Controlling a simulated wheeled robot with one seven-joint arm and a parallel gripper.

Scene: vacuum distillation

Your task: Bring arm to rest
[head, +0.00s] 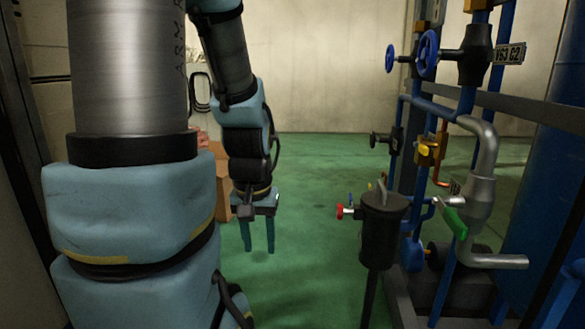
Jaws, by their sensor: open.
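My gripper (257,236) hangs at the end of my arm in the head view, left of the picture's middle. Its two blue fingers point down and stand apart, with nothing between them. It is above the green floor (310,200) and touches nothing that I can see. The upper part of my arm fills the left of the view and hides what is behind it.
Blue pipework with valves (466,105) stands on the right. A dark canister (383,225) with a red knob is in front of it. A cardboard box (222,185) is partly hidden behind my arm. The floor between gripper and canister is clear.

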